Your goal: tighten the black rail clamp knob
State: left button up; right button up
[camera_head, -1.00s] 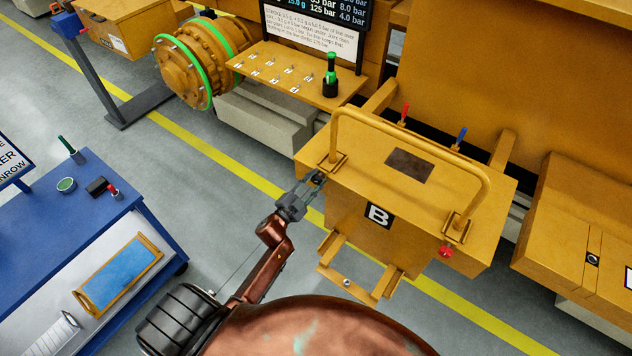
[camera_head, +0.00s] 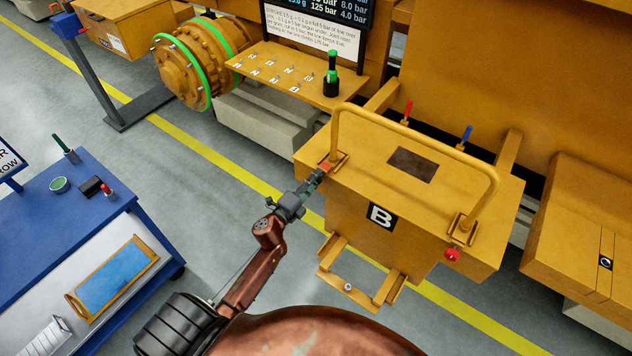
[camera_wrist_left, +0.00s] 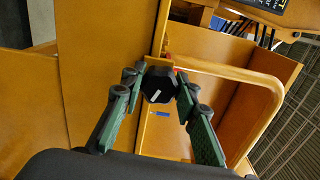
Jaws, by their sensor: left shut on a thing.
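The black rail clamp knob (camera_wrist_left: 157,88), with a white mark on its face, sits between my left gripper's fingertips in the left wrist view. My left gripper (camera_head: 318,177) is shut on it at the left foot of the yellow rail (camera_head: 417,129). The rail stands on the yellow carrier marked B (camera_head: 337,186). My right gripper is not in view.
A red knob (camera_head: 452,255) is at the rail's right foot. Red (camera_head: 407,110) and blue (camera_head: 466,134) handles stand behind the rail. A blue cart (camera_head: 30,232) with small items is at the left. Grey floor lies between cart and carrier.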

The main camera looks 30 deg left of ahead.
pick_arm(q)
jog(key=shift+f+m+b, duration=0.1)
jog(key=shift+m+b, duration=0.4)
jog(key=shift+m, duration=0.7)
jog(key=o, duration=1.1)
jog(key=shift+o, duration=0.2)
jog(key=s, duration=1.2)
jog(key=shift+a, duration=0.45)
